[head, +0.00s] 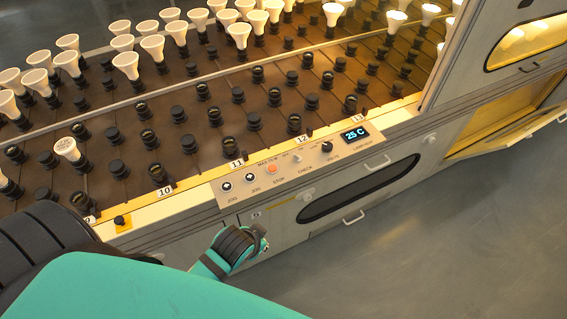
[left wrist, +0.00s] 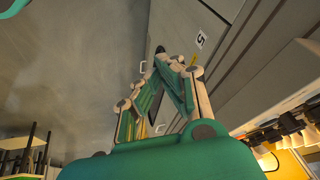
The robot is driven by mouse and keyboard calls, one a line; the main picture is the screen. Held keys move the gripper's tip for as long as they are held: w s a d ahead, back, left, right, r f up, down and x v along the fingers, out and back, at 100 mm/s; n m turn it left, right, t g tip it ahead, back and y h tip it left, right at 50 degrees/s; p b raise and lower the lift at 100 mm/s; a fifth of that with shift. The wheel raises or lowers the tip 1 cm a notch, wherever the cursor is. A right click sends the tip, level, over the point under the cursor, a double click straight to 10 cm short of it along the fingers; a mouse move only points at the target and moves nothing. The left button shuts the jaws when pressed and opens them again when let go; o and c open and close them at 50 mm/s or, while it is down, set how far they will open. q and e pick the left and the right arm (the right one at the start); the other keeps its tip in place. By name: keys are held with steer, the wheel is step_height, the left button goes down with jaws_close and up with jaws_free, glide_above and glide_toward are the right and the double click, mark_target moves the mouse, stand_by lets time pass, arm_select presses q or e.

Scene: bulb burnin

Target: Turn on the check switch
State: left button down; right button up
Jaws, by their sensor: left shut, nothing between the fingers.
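The check switch (head: 299,158) is a small pale knob on the grey control panel (head: 237,190), above the printed word CHECK. It sits between the orange stop button (head: 272,169) and the black drive knob (head: 327,146). Its exact position is too small to tell. In the left wrist view my left gripper (left wrist: 172,62) is shut and empty, its fingers meeting near the grey cabinet front. In the head view my left arm's black and teal end is below the panel, apart from the switch; the fingertips are not clear there. My right gripper is not in view.
Two round jog buttons (head: 225,187) sit at the panel's left end, and a display (head: 354,134) reads 25 C. Behind are rows of black sockets with white bulbs (head: 67,149). An open flap (head: 520,135) juts out at right. The floor in front is clear.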

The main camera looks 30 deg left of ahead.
arm_select(q)
steer(key=w+d+r+m+t+h+b, duration=0.1)
steer(key=w+d+r+m+t, duration=0.15)
steer(key=w+r+t, duration=0.55)
steer(key=w+d+r+m+t+h, duration=0.1)
steer(key=w+r+m, duration=0.35)
steer(key=r, duration=0.65)
steer(key=w+d+r+m+t+h+b, duration=0.1)
steer(key=w+d+r+m+t, duration=0.1)
steer(key=w+r+t, duration=0.6)
steer(key=s+d+r+m+g+h, duration=0.2)
steer(key=d+r+m+g+h, duration=0.2)
steer(key=d+m+g+h, duration=0.5)
steer(key=s+d+r+m+g+h, duration=0.25)
steer(key=d+m+h, duration=0.3)
steer(key=m, duration=0.85)
steer(key=w+a+f+m+g+y, duration=0.2)
steer(key=a+f+m+g+y, duration=0.2)
steer(key=f+m+g+y, duration=0.5)
steer(key=w+a+f+y, duration=0.1)
steer(key=a+f+y, duration=0.2)
steer(key=a, duration=0.7)
steer(key=w+a+f+y, duration=0.2)
steer(key=a+f+y, duration=0.1)
steer(key=a, duration=0.7)
steer(key=shift+a+y, duration=0.35)
steer(key=shift+a, duration=0.05)
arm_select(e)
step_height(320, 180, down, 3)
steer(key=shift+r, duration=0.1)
